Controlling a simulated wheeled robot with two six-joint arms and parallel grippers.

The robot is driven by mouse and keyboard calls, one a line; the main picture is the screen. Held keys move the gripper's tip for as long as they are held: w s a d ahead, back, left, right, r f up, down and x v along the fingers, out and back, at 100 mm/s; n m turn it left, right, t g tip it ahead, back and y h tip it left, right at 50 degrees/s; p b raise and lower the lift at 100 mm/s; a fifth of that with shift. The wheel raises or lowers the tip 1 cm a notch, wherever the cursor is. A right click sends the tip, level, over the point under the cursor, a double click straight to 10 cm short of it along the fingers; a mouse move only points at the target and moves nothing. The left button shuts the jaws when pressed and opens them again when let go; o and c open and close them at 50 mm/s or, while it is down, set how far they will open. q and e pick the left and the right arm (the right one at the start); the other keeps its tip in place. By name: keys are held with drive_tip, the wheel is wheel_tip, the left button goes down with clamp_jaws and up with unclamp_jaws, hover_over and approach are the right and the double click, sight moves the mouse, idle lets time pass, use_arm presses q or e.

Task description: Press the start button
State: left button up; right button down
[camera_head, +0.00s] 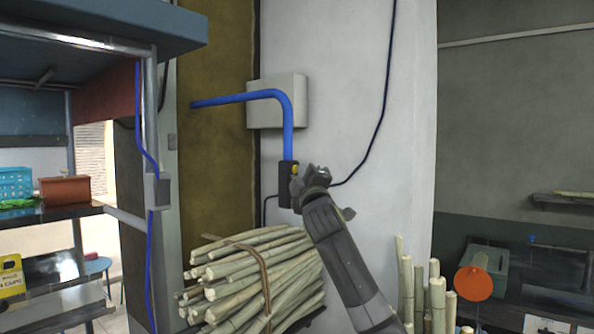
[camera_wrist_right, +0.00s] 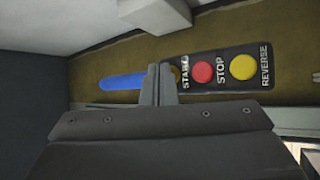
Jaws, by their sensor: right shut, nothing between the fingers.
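The black control box (camera_head: 285,185) hangs on the end of a blue pipe. In the right wrist view its panel (camera_wrist_right: 222,72) carries the labels START, STOP and REVERSE, with a red button (camera_wrist_right: 202,72) and a yellow button (camera_wrist_right: 243,67). The start button (camera_wrist_right: 176,73), at the panel's left end, shows only as a yellowish edge; my fingers hide the rest. My right gripper (camera_head: 298,183) is shut and empty, its fingertips (camera_wrist_right: 159,83) right in front of the start button. I cannot tell whether they touch it. My left gripper is not in view.
A tied bundle of sugarcane (camera_head: 250,275) lies below the control box. More canes (camera_head: 437,295) stand at the lower right, next to an orange disc (camera_head: 473,284). Shelves stand on the left.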

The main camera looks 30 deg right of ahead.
drive_tip(key=shift+w, duration=0.15)
idle(0.5)
drive_tip(key=shift+s+d, duration=0.25)
drive_tip(key=shift+s, duration=0.5)
drive_tip(key=s, duration=0.1)
drive_tip(key=s+d, duration=0.1)
drive_tip(key=s, duration=0.1)
drive_tip(key=s+d, duration=0.1)
drive_tip(key=shift+s, duration=0.3)
drive_tip(key=shift+f, duration=0.1)
idle(0.5)
